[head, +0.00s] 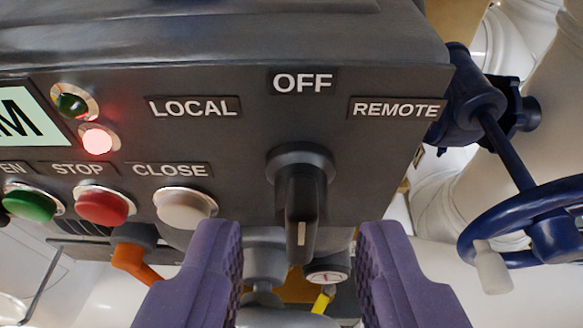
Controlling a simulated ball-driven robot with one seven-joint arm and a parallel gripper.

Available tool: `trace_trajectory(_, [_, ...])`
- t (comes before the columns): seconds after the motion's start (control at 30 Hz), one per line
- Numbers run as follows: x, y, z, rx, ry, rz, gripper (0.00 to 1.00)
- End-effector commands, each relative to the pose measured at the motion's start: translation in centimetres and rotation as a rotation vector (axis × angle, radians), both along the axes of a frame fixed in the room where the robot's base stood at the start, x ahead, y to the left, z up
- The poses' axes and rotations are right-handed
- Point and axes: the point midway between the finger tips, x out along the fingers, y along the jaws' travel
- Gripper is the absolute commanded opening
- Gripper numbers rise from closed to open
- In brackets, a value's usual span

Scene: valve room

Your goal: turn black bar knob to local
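The black bar knob (301,190) is on the dark control panel, under the white OFF label (302,83). Its bar stands vertical in the picture, in line with OFF, with a short white mark near its lower end. The LOCAL label (194,107) is up and left of the knob. The REMOTE label (397,109) is up and right. My gripper (300,238) is open, with one purple finger to each side of the knob's lower part. Clear gaps show between the fingers and the bar, and nothing is held.
Green (30,205), red (102,207) and whitish (185,206) push buttons sit left of my gripper, the whitish one close to the left finger. A red lamp (98,141) is lit. A blue handwheel (530,225) stands at right. An orange lever (135,262) hangs below the buttons.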

Motion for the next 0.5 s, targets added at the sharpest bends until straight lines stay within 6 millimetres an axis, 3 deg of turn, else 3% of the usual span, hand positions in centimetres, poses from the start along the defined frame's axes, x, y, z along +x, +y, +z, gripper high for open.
trace_trajectory(0.2, [3.2,0.0,-1.4,0.0,0.001,-0.001,0.39])
trace_trajectory(0.5, [4.1,0.0,-1.6,0.0,-0.002,-0.001,0.39])
